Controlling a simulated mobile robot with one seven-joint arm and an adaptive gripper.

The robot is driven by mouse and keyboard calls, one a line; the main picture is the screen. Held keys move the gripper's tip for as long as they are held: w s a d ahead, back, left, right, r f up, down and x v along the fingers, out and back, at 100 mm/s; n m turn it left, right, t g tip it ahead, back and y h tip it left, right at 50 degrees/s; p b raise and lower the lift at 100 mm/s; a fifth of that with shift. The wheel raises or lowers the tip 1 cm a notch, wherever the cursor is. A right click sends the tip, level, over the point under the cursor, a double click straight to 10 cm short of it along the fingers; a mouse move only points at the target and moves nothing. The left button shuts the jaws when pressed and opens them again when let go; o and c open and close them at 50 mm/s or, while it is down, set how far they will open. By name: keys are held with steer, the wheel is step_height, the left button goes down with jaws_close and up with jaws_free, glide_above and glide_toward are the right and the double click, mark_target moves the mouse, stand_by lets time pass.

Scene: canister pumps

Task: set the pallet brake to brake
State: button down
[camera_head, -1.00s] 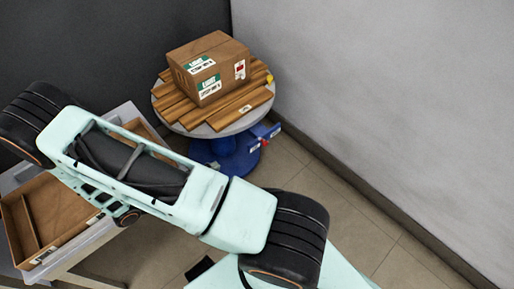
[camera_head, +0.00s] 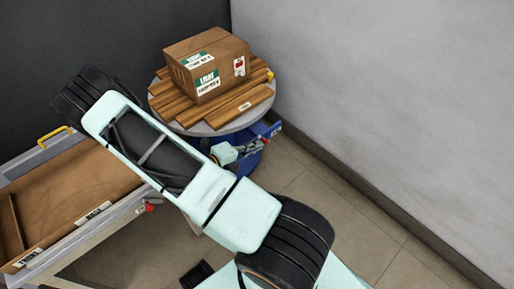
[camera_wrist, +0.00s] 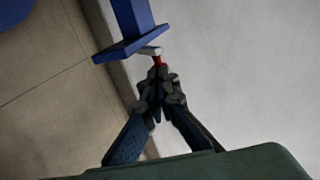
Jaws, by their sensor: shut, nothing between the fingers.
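The round pallet (camera_head: 222,126) stands on a blue base (camera_head: 246,163) near the wall corner. A blue bracket (camera_head: 275,129) juts from its right side, and shows in the wrist view (camera_wrist: 133,43). A small lever with a pale arm and red end (camera_wrist: 157,58), which looks like the brake, sticks out past the bracket. My gripper (camera_wrist: 157,80) is shut and empty, its fingertips close below the red end; I cannot tell whether they touch. In the head view my gripper (camera_head: 262,145) is small beside the bracket. Any brake marking is too small to read.
A cardboard box (camera_head: 207,65) sits on wooden planks (camera_head: 240,108) on the pallet. A bench with a wooden tray (camera_head: 75,190), a yellow handle (camera_head: 53,136) and a red knob (camera_head: 150,207) stands left. The grey wall (camera_head: 400,110) is close on the right.

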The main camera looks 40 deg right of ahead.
steer(key=shift+d+f, duration=0.1)
steer(key=shift+d, duration=0.25)
steer(key=shift+d+r+p, duration=0.1)
steer(key=shift+r+p, duration=0.2)
steer(key=shift+p, duration=0.4)
steer(key=shift+y, duration=0.3)
